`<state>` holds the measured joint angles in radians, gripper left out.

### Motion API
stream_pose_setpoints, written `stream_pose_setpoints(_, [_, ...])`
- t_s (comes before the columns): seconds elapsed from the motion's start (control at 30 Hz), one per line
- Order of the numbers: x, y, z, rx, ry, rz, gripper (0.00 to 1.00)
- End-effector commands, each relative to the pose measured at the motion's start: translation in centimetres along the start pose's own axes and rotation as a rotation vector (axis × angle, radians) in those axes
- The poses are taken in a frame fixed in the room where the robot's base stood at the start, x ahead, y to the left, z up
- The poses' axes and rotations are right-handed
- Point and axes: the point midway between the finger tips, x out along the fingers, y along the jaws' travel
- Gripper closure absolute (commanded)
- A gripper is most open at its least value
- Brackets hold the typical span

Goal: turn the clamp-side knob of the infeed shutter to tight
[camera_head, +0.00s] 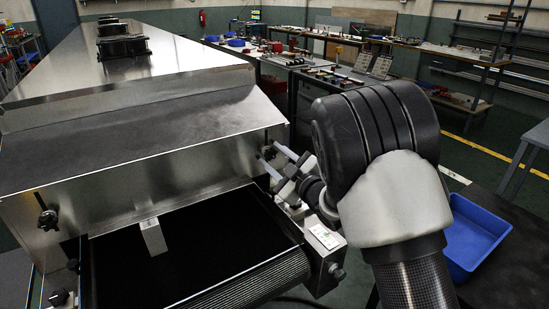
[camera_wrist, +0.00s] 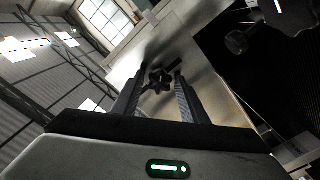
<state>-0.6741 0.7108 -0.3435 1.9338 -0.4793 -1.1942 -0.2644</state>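In the wrist view, a black star-shaped knob (camera_wrist: 157,81) sits on a bare metal panel (camera_wrist: 207,92). My gripper (camera_wrist: 158,72) is open, with one dark finger on either side of the knob. Small gaps seem to show between the fingers and the knob; contact cannot be told. In the head view, my gripper (camera_head: 277,161) reaches the right end of the dryer's metal front (camera_head: 150,165), and the knob there is hidden. Another black knob (camera_head: 47,218) is on the left end of that front. The knob's tightness cannot be read.
A dark conveyor belt (camera_head: 190,250) runs out below the metal front, with a small light block (camera_head: 153,236) standing over it. A side knob (camera_head: 337,272) sticks out at the belt's right corner. A blue bin (camera_head: 472,238) is on a dark surface at the right.

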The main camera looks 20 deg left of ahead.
Motion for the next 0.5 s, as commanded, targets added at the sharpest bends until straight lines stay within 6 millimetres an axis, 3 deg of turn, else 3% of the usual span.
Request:
stream_pose_setpoints(0.03, [-0.01,0.01,0.00,0.000,0.000,0.000,0.69])
stream_pose_setpoints(0.17, [-0.02,0.01,0.00,0.000,0.000,0.000,0.90])
stream_pose_setpoints(0.5, [-0.07,0.05,0.13,0.051,-0.001,0.002,0.90])
